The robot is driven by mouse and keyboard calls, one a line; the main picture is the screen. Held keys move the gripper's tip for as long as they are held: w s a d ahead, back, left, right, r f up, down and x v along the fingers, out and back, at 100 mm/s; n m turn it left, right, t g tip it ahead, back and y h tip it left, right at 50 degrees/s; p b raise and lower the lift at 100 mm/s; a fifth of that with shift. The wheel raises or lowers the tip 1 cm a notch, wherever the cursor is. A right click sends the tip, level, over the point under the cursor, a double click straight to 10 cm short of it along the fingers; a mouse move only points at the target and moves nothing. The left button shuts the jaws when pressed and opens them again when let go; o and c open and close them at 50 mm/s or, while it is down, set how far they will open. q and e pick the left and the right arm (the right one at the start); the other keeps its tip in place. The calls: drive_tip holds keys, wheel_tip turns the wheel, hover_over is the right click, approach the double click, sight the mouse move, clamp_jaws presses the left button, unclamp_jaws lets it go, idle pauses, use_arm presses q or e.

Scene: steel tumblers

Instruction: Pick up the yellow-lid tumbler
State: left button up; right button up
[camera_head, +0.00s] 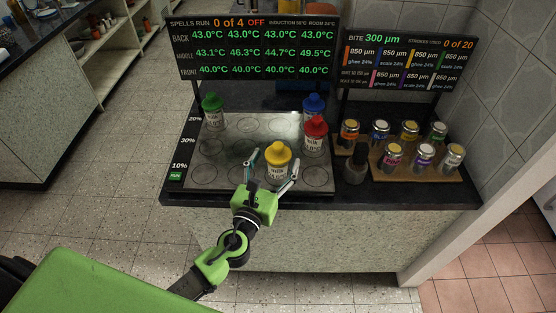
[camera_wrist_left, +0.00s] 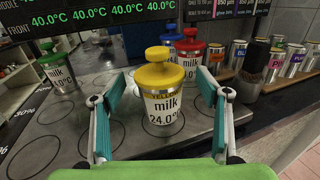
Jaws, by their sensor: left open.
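The yellow-lid tumbler (camera_head: 278,165) stands upright on the steel plate with dark rings (camera_head: 205,178). In the left wrist view the tumbler (camera_wrist_left: 163,108) is in the middle, with a "milk" and 24.0° label facing me. My left gripper (camera_head: 269,164) comes in from the front, open. In the left wrist view its fingers (camera_wrist_left: 158,112) stand on either side of the tumbler, with a gap visible on both sides. My right gripper is not in view.
A red-lid tumbler (camera_head: 315,135) stands close behind and right. A blue-lid tumbler (camera_head: 313,107) is further back, and a green-lid one (camera_head: 213,112) is at back left. Several jars stand on a wooden board (camera_head: 391,172) at right, with a dark grinder-like object (camera_head: 356,165) beside it.

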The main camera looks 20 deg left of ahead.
use_arm(q)
drive_tip(key=shift+w, duration=1.45)
drive_tip(key=c, duration=1.4)
drive_tip(key=shift+c, duration=0.2)
drive_tip(key=shift+r, duration=0.15)
